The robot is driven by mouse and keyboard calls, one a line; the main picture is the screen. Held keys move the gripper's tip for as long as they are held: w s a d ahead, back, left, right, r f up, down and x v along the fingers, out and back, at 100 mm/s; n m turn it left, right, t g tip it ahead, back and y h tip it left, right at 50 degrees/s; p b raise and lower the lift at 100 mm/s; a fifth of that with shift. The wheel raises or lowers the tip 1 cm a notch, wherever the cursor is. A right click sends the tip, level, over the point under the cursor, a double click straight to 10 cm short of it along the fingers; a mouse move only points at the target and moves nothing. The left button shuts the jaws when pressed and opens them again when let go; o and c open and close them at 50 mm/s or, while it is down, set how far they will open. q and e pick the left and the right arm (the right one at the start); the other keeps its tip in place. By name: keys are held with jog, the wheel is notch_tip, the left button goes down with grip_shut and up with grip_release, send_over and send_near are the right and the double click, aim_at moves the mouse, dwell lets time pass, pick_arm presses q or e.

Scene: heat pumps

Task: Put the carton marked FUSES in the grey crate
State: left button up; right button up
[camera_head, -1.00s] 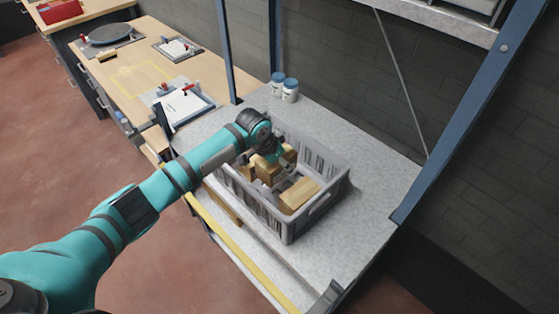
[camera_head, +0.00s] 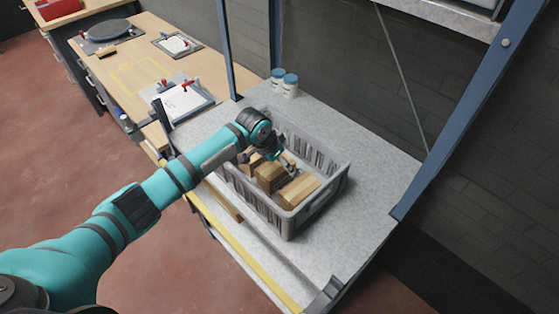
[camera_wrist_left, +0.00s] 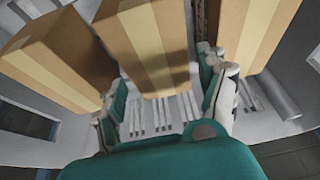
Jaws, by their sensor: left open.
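The grey crate (camera_head: 289,226) stands on the light worktop with its slatted walls upright. Three brown cartons with paler tape bands lie inside it: a left one (camera_head: 252,162), a middle one (camera_head: 268,178) and a right one (camera_head: 300,190). The left wrist view shows the left carton (camera_wrist_left: 50,62), the middle carton (camera_wrist_left: 150,45) and the right carton (camera_wrist_left: 250,30) close up. No FUSES marking is readable on any of them.
Two white jars with blue lids (camera_head: 284,83) stand behind the crate. A blue post (camera_head: 226,50) rises at the worktop's back left, another (camera_head: 460,110) at the right. A wooden bench (camera_head: 150,65) with clipboard-like fixtures lies to the left. The worktop right of the crate is clear.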

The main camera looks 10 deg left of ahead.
pick_arm(q)
jog(key=shift+r, duration=0.1)
jog(key=shift+r, duration=0.3)
jog(key=b+v, duration=0.2)
jog(key=v, duration=1)
jog(key=shift+r, duration=0.25)
